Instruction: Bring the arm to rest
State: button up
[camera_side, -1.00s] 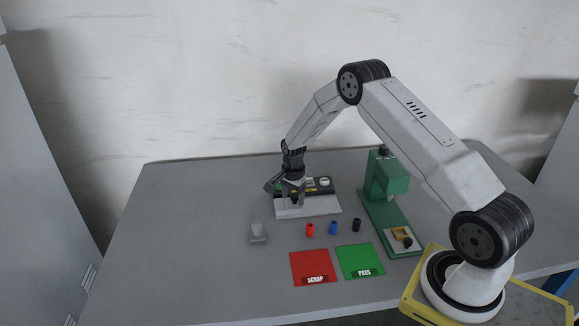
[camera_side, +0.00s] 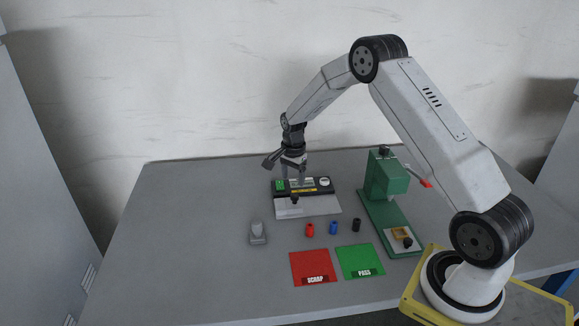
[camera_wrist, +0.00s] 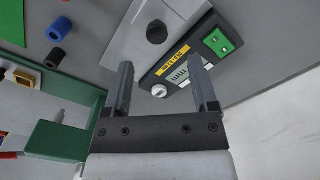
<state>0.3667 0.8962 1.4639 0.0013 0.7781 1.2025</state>
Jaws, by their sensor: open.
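My gripper (camera_side: 293,178) is open and empty, raised above the black-and-white device at the back of the table. In the wrist view the two fingers of my gripper (camera_wrist: 160,85) stand apart. The device (camera_side: 316,186) has a green panel, a yellow label and a white knob. Its pale plate (camera_side: 318,208) lies in front, with a small dark piece (camera_side: 295,200) on it. The dark piece also shows in the wrist view (camera_wrist: 156,32), apart from the fingers.
A green press (camera_side: 386,185) with a red-tipped lever stands at right. Red (camera_side: 310,229), blue (camera_side: 333,228) and black (camera_side: 357,225) cylinders stand in a row. A red SCRAP mat (camera_side: 311,262) and green PASS mat (camera_side: 360,257) lie in front. A grey block (camera_side: 258,232) sits left; the table's left side is clear.

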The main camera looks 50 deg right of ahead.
jog(key=shift+a+r, duration=0.1)
dwell(0.3)
jog(key=shift+s+a+r+n, duration=0.15)
jog(key=shift+a+r+n, duration=0.05)
jog(key=shift+a+n, duration=0.1)
jog(key=s+a+r+n+t, duration=0.1)
jog(key=s+a+r+n, duration=0.3)
jog(key=s+a+n, duration=0.4)
jog(key=s+a+r+n+t, duration=0.1)
jog(key=s+a+r+n, duration=0.4)
jog(key=s+a+n, duration=0.4)
jog(key=s+a, duration=0.1)
jog(key=s, duration=0.3)
jog(key=shift+t, duration=0.3)
jog(key=shift+w+r, duration=0.1)
